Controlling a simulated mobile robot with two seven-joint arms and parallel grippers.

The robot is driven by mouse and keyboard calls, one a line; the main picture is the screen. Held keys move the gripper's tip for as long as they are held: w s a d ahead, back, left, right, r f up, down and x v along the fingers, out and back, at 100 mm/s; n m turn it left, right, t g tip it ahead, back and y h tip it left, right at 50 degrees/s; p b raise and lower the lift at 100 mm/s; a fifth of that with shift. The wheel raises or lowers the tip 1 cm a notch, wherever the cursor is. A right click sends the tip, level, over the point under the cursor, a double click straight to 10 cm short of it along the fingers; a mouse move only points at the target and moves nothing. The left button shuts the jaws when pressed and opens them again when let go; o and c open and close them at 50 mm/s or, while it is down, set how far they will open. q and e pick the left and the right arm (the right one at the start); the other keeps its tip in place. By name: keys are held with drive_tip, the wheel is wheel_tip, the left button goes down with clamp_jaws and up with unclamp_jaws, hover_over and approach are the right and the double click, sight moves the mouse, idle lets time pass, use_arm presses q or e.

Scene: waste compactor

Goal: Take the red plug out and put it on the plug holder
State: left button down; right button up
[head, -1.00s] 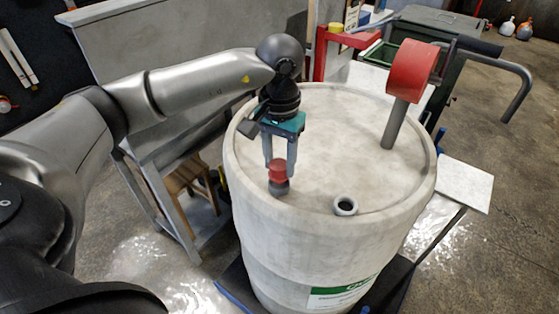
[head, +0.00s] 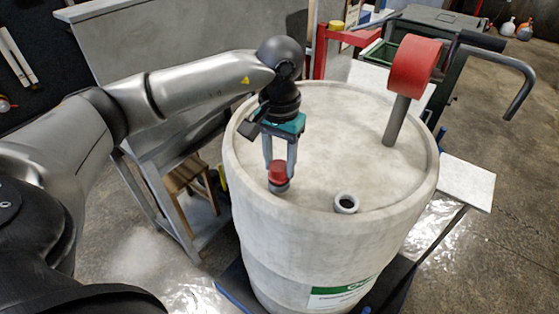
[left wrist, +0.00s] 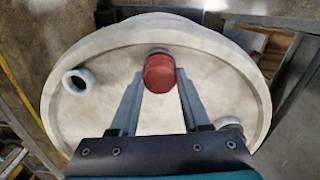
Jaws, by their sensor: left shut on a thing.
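The red plug (head: 278,172) is between the fingertips of my left gripper (head: 279,166), which is shut on it. Plug and gripper are over the near left part of the pale barrel's lid (head: 315,135). In the left wrist view the plug (left wrist: 160,73) shows at the fingertips, with a dark grey part beyond it. An open ring-shaped opening (head: 346,203) stands at the lid's near edge, right of the plug. I cannot tell which thing is the plug holder. My right gripper is not in view.
A red cylinder (head: 412,67) on a grey post rises from the lid's right side. A bent grey pipe (head: 515,82) extends behind it. A grey metal bench (head: 165,75) stands close on the left. The lid's middle is clear.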

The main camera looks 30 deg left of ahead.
use_arm(q)
drive_tip(key=shift+f+b, duration=0.5)
drive_tip(key=shift+f, duration=0.1)
drive_tip(key=shift+c, duration=1.4)
unclamp_jaws()
drive_tip(key=shift+c, duration=0.4)
drive_tip(key=shift+r+p, duration=2.05)
drive_tip(key=shift+r, duration=1.55)
drive_tip(key=shift+s+f, duration=0.1)
